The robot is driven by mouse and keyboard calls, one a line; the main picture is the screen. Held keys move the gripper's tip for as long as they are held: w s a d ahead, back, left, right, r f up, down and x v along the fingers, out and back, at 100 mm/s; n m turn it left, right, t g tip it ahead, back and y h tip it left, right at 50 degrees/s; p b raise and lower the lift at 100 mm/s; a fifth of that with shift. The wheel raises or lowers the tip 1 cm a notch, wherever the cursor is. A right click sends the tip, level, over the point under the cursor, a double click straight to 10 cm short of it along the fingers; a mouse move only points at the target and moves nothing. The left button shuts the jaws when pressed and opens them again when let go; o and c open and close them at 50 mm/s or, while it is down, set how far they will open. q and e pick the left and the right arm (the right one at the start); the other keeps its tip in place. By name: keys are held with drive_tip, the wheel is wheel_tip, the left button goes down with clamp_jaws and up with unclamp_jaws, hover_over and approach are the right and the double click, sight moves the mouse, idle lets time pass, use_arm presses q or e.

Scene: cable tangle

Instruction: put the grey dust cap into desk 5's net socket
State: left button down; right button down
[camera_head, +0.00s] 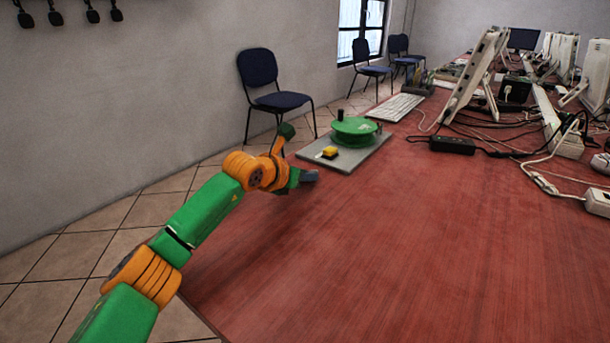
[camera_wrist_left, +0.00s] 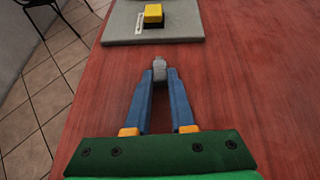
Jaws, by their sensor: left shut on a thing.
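My left gripper (camera_head: 303,177) is over the near left part of the red desk, close to its left edge. In the left wrist view, the blue fingers of the left gripper (camera_wrist_left: 160,76) come together on a small grey piece, the dust cap (camera_wrist_left: 159,65). The cap sticks out past the fingertips, a little short of the grey board. I cannot tell how high above the desk it is. Desk 5's net socket cannot be made out in either view. My right gripper is not in view.
A grey board (camera_head: 312,152) carries a green reel (camera_head: 355,131) and a yellow button (camera_head: 330,152); the button also shows in the wrist view (camera_wrist_left: 153,14). Monitors, cables, a black adapter (camera_head: 452,145) and a white power strip (camera_head: 556,125) crowd the right. The front desk is clear.

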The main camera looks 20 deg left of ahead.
use_arm(q)
drive_tip(key=shift+r, duration=0.1)
wheel_tip(320, 180, up, 7)
drive_tip(key=p, duration=0.5)
drive_tip(key=shift+p, duration=0.4)
